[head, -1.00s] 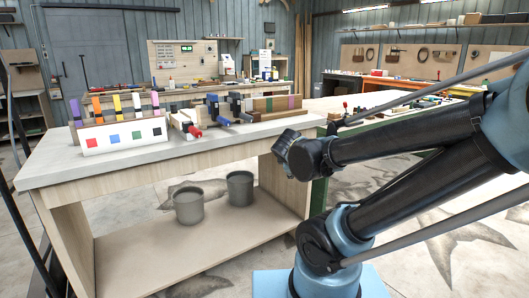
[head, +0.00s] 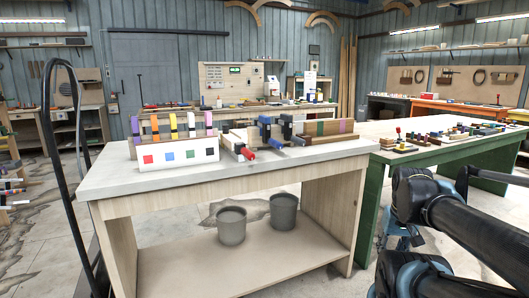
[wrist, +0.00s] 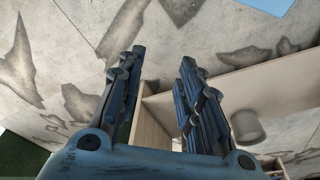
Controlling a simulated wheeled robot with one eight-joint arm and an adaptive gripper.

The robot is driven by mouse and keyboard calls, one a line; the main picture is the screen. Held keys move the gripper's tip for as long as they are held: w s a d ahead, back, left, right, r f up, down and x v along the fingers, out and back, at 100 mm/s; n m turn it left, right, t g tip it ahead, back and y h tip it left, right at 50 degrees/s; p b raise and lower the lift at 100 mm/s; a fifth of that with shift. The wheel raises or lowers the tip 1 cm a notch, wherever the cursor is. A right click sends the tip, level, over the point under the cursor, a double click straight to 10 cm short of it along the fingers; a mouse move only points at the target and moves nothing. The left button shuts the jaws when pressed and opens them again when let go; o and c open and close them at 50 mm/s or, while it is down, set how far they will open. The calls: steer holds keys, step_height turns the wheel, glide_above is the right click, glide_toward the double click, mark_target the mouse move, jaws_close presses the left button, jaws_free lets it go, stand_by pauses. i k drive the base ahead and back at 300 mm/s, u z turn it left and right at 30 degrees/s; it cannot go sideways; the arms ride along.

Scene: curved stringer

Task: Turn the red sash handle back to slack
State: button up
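The red sash handle (head: 246,152) sits on the pale workbench (head: 115,182), at the front end of a clamp. A blue handle (head: 276,142) lies just to its right. Whether the red handle is tight or slack is too small to tell. My gripper (wrist: 162,57) shows in the wrist view with its two dark fingers apart and nothing between them. It points over the floor beside a wooden bench panel, away from the handle. The gripper itself does not show in the head view, where only my dark arm links appear at lower right.
A white box with coloured squares (head: 180,152) and a row of coloured clamps stand left of the handle. Two grey buckets (head: 232,226) (head: 284,211) sit on the bench's lower shelf. A green-legged table (head: 372,205) stands to the right. The floor in front is clear.

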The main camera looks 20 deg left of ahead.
mark_target(246, 153)
steer(key=z, duration=0.7)
steer(key=k, duration=1.15)
steer(key=u, duration=0.85)
